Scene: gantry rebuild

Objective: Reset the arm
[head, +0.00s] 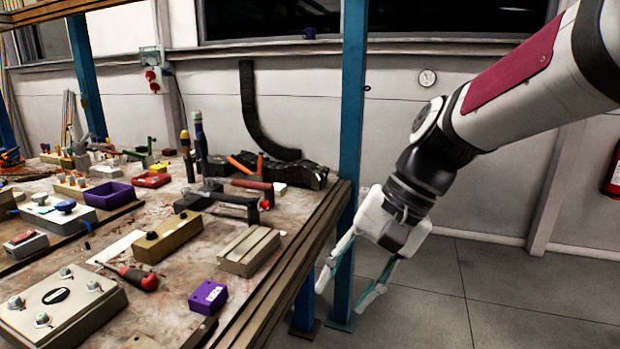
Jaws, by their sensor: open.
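My gripper (352,281) hangs at the end of my arm, right of the workbench (310,232). Its two fingers point down and to the left and are spread apart, with nothing between them. In the picture it overlaps the foot of a blue post (349,130); I cannot tell how far apart they are in depth. My arm comes in from the upper right and bends down at the wrist.
The bench holds a purple box (208,297), a screwdriver (137,277), a brass-coloured box (167,238), a grey block (249,250) and a purple tray (109,194). The grey floor (500,285) to the right is clear. A red extinguisher (613,172) hangs at the right edge.

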